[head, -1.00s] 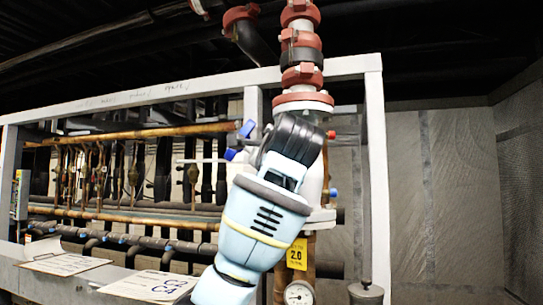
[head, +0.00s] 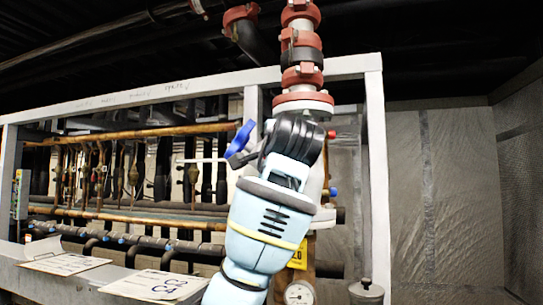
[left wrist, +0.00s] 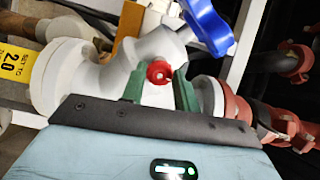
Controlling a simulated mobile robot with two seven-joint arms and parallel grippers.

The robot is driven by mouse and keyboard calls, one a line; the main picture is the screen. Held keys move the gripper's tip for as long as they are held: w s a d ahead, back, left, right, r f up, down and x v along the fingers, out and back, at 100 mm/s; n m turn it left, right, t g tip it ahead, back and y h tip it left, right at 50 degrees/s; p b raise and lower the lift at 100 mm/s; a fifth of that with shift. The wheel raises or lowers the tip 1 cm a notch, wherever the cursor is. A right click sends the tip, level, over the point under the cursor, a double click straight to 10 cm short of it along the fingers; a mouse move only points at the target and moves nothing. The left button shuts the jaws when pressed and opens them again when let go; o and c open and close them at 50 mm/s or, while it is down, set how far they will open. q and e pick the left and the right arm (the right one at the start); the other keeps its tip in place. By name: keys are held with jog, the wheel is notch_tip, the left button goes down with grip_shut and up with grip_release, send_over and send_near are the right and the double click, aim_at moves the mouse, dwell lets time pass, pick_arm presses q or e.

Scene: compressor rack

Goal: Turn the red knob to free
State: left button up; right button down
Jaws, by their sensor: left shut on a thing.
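The red knob (left wrist: 158,72) is small and round and sits on a pale grey valve body (left wrist: 70,78) in the left wrist view. My left gripper (left wrist: 160,84) has its two green fingers on either side of the knob, shut on it. In the head view my left arm reaches up in front of the pipe, and its wrist hides the fingers and the knob. My right gripper is in neither view.
A blue handle (head: 240,138) is close left of my wrist, also in the left wrist view (left wrist: 208,24). A red-flanged pipe (head: 302,75) rises above. A small red part (head: 331,134) is right of my wrist. A white frame post (head: 376,180) stands right. A gauge (head: 299,294) is below.

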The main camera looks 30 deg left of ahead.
pick_arm(q)
jog(key=o, duration=1)
jog(key=shift+c, duration=0.2)
jog(key=v, duration=0.8)
